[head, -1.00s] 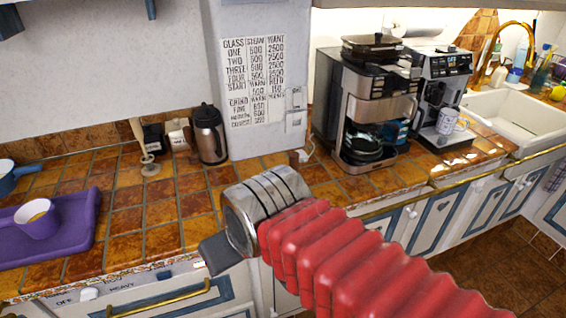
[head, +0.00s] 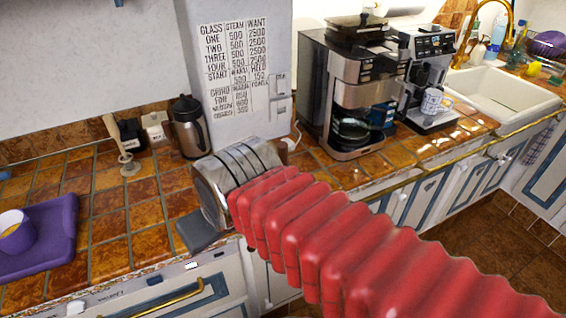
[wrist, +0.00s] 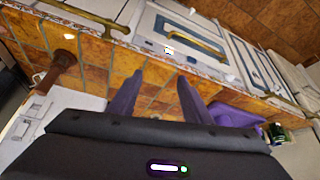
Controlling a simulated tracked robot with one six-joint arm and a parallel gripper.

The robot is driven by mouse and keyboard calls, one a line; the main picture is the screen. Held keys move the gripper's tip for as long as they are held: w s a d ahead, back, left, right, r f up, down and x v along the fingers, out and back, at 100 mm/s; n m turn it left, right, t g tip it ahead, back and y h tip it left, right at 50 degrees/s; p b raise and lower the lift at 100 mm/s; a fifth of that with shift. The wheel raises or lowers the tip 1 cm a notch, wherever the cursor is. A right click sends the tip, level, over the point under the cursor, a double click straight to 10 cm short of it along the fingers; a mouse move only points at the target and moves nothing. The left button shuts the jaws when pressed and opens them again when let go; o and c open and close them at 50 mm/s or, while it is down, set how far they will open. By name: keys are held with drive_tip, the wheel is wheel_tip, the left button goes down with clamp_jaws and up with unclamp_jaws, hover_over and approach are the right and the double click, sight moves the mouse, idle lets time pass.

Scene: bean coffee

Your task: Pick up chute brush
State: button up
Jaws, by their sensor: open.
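A slim upright tool with a pale handle (head: 115,140) and a round whitish foot stands at the back of the tiled counter, left of the steel jug; it may be the chute brush, but I cannot be sure. My gripper shows its two dark fingers (wrist: 153,92) spread apart with nothing between them in the wrist view, above the tiles. In the head view its dark end (head: 203,234) is at the counter's front edge, in front and right of the tool. A brown round-ended object (wrist: 58,70) stands left of the fingers in the wrist view; I cannot identify it.
The steel jug (head: 188,130), white column (head: 240,120) and coffee machine (head: 350,100) stand behind and right. The middle left of the tiled counter (head: 110,225) is clear.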

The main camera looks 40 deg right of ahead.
drive_tip(key=w+d+r, duration=0.2)
drive_tip(key=w+d, duration=0.3)
drive_tip(key=d, duration=0.1)
drive_tip(key=g, duration=0.1)
approach(285, 155)
drive_tip(key=r, duration=0.2)
drive_tip(key=shift+s+a+f+m, duration=0.2)
drive_tip(key=shift+s+m, duration=0.1)
drive_tip(key=shift+m, duration=0.1)
drive_tip(key=x, duration=0.8)
drive_tip(key=shift+w+d+f, duration=0.1)
drive_tip(key=shift+f, duration=0.15)
drive_tip(key=shift+f, duration=0.1)
